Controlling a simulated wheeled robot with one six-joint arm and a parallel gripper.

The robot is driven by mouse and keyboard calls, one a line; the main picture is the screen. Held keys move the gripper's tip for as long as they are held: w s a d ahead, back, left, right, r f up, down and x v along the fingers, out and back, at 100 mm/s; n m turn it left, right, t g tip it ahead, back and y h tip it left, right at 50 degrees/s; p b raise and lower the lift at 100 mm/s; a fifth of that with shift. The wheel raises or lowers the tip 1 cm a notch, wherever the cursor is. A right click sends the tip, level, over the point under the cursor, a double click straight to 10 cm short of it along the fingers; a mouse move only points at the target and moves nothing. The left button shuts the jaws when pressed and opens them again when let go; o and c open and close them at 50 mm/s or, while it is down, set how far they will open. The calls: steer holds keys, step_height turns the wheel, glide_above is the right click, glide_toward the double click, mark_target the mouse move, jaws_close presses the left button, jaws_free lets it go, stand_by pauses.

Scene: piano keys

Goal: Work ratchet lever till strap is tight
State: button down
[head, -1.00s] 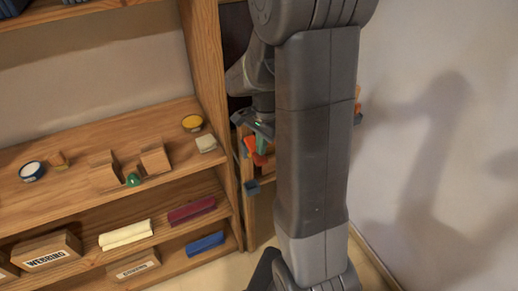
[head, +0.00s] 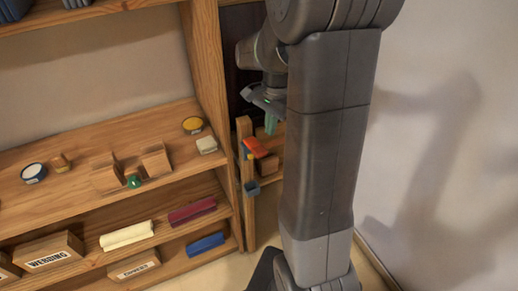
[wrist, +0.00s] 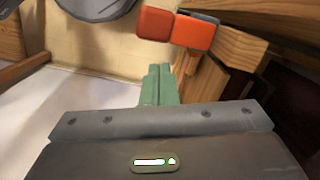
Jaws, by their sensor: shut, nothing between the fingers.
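The ratchet lever, an orange-red handle (head: 256,147), sits on a wooden frame (head: 246,180) beside the shelf. In the wrist view the orange handle (wrist: 178,28) is at top centre, beyond my fingertips. My gripper (head: 271,124) is partly hidden by my arm in the head view. The strap cannot be clearly made out; my arm hides part of the frame.
A wooden shelf (head: 90,192) on the left holds tins, wooden blocks, coloured rolls and boxes marked with labels. A small grey-blue piece (head: 251,188) is low on the frame's post. A bare white wall (head: 440,60) stands at right.

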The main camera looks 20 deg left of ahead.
step_height(320, 180, up, 8)
steer(key=shift+w+d+r, duration=0.15)
steer(key=shift+w+r, duration=0.1)
steer(key=shift+w, duration=0.15)
stand_by(0.7)
steer(key=p, duration=0.4)
glide_above(262, 147)
step_height(262, 147, down, 8)
steer(key=shift+w+d+r, duration=0.1)
steer(key=shift+r, duration=0.05)
steer(key=shift+r+p, duration=0.2)
steer(key=shift+p, duration=0.25)
steer(key=shift+r+p, duration=0.9)
steer(key=shift+r, duration=0.3)
steer(key=shift+f, duration=0.15)
